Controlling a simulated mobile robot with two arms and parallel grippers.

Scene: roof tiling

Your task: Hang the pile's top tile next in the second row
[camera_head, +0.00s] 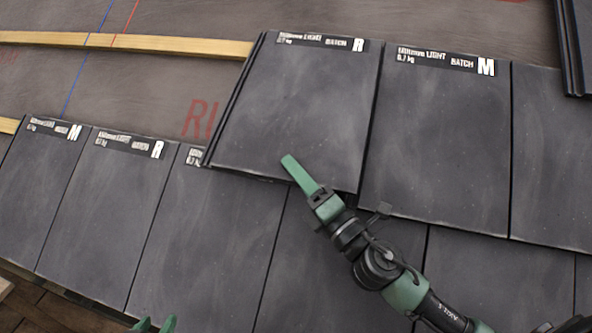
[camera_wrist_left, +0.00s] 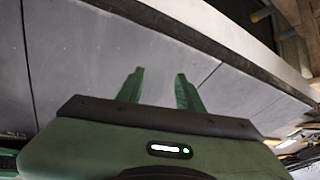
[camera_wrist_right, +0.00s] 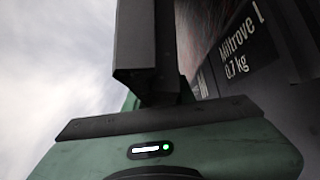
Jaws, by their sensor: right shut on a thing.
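A dark grey tile (camera_head: 300,90) labelled R lies at the left end of the second row, over the tops of first-row tiles. Its right side meets the tile labelled M (camera_head: 440,140). Its lower edge sits slightly higher in the picture than that neighbour's. My right gripper (camera_head: 300,175) is shut on the lower edge of the R tile, one green finger over its face. In the right wrist view the tile (camera_wrist_right: 136,40) is edge-on between the fingers. My left gripper (camera_head: 155,325) is at the bottom of the head view, open and empty in the left wrist view (camera_wrist_left: 160,75).
First-row tiles (camera_head: 70,190) run along the lower left. A wooden batten (camera_head: 130,41) runs left from the R tile over brown underlay with blue and red lines. Dark tile with layered edges (camera_head: 577,50) is at the upper right; I cannot tell if it is the pile.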

